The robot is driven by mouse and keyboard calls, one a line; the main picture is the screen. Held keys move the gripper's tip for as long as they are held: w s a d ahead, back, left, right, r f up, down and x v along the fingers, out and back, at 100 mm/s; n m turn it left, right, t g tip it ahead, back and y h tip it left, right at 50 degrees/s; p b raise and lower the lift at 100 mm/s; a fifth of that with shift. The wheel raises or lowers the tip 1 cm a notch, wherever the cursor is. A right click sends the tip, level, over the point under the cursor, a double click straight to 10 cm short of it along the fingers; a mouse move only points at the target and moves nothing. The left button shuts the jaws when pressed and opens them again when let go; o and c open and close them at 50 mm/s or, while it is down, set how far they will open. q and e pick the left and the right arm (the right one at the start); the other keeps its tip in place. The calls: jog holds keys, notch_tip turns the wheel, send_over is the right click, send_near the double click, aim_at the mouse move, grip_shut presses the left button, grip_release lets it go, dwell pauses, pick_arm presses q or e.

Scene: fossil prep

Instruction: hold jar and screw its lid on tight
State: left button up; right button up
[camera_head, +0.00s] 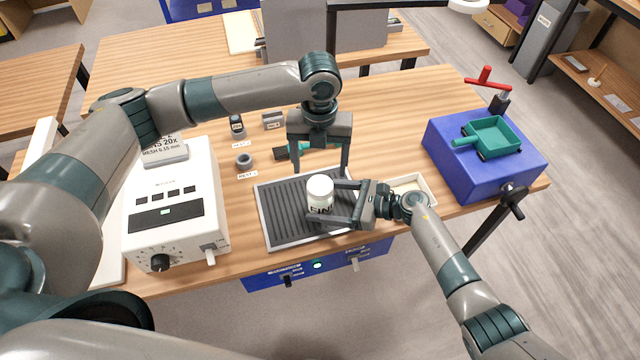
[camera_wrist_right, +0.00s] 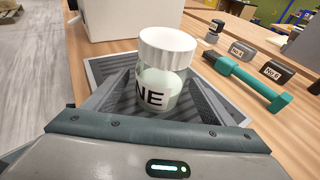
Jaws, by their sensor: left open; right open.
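The jar (camera_head: 321,204) is clear with pale contents and a dark-lettered label, and stands upright on the ribbed dark mat (camera_head: 277,218). It also shows in the right wrist view (camera_wrist_right: 158,92). The white lid (camera_head: 320,185) sits on top of the jar; it looks level in the right wrist view (camera_wrist_right: 167,46), but how tight it is cannot be told. My right gripper (camera_head: 325,202) is open, with its fingers reaching in from the right on either side of the jar. My left gripper (camera_head: 319,168) is open, pointing down just behind and above the lid, holding nothing.
A white machine (camera_head: 177,205) with a knob stands left of the mat. A blue block (camera_head: 484,153) bearing a green vise (camera_head: 490,137) is at the right. A green-handled tool (camera_wrist_right: 247,80) and small labelled blocks lie behind the mat. A shallow tray (camera_head: 422,184) sits right of it.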

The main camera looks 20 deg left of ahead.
jog(key=v, duration=1.2)
dwell(0.5)
